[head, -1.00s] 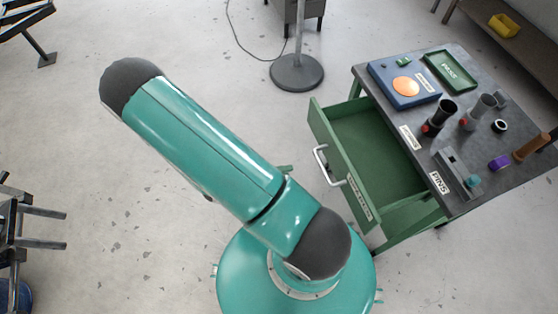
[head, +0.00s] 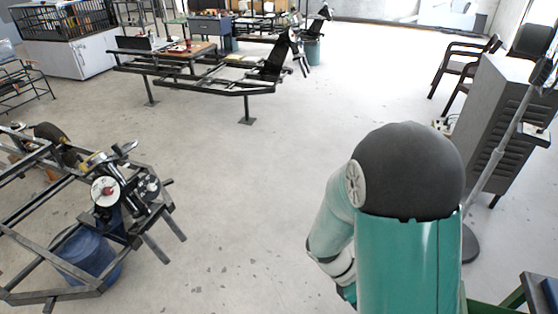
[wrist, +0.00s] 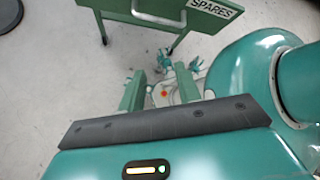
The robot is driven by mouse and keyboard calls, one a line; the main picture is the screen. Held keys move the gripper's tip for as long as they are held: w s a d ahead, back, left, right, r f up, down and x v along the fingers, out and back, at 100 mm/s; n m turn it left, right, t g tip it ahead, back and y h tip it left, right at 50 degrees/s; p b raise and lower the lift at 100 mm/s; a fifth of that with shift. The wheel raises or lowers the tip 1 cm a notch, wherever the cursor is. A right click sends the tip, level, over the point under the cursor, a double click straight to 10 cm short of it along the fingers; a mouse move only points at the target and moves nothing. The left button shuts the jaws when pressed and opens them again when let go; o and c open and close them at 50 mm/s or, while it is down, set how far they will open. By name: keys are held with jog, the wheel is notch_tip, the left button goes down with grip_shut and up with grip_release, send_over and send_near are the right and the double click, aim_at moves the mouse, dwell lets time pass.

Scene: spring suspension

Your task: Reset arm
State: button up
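My gripper (wrist: 160,88) shows in the wrist view with its two green fingers apart and nothing between them. Past the fingers are the floor and parts of my own body. My teal arm (head: 400,255), with a dark rounded joint, stands at the lower right of the head view. My gripper is hidden in that view. The green drawer front (wrist: 195,14), with a silver handle and a SPARES label, is at the top of the wrist view, beyond the fingers. Whether the drawer is open cannot be told there.
A metal frame (head: 40,240) with suspension parts and a blue bucket (head: 88,252) stands at left. Another frame (head: 195,75) is farther back. A grey cabinet (head: 490,115) and chairs (head: 465,65) are at right. A bench corner (head: 540,290) shows lower right. The middle floor is clear.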

jog(key=a+r+m+t+y, duration=0.2)
jog(key=a+r+m+t, duration=0.1)
jog(key=r+m, duration=0.3)
jog(key=a+r+m+t+y, duration=0.3)
jog(key=r+m, duration=0.3)
jog(key=r, duration=0.5)
jog(key=s+a+r+m+t+y, duration=0.1)
jog(key=a+r+m+t+y, duration=0.1)
jog(key=r+m+t, duration=0.3)
notch_tip(320, 180, up, 4)
jog(key=shift+a+f+m+y, duration=0.15)
jog(key=shift+a+m+y, duration=0.25)
jog(key=shift+a, duration=0.15)
jog(key=shift+s+d, duration=0.15)
jog(key=shift+s, duration=0.05)
